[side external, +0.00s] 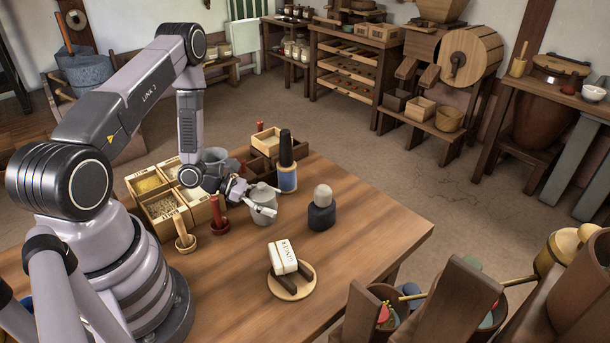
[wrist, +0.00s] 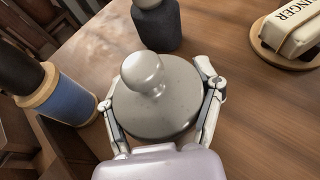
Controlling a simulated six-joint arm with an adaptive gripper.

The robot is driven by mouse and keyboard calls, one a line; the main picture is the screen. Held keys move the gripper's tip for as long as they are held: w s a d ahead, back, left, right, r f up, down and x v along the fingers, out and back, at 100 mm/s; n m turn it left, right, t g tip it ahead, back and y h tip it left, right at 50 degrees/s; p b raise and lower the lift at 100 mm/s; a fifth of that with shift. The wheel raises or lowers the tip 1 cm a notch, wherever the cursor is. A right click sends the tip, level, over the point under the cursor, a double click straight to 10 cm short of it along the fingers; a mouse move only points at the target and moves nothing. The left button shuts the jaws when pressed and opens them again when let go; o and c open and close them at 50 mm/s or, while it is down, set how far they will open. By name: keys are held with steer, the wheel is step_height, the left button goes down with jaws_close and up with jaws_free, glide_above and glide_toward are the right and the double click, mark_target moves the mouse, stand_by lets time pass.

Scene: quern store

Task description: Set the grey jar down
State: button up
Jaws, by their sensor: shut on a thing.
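The grey jar (side external: 263,205) has a rounded body and a lid with a round knob. In the side view it is upright over the wooden table, among other containers. My gripper (side external: 262,197) is shut on the jar, one finger on each side. In the wrist view the jar's lid (wrist: 165,112) and shiny knob fill the middle, between both fingers (wrist: 160,96). The jar's base is hard to make out, so I cannot tell whether it touches the table (side external: 375,235).
A white lettered block (side external: 285,257) lies on a round wooden stand in front. Wooden compartments (side external: 163,207) are left. The table's right side is clear.

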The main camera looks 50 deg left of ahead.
steer(key=shift+f, duration=0.2)
steer(key=shift+f, duration=0.15)
steer(key=o, duration=1.2)
steer(key=shift+o, duration=0.2)
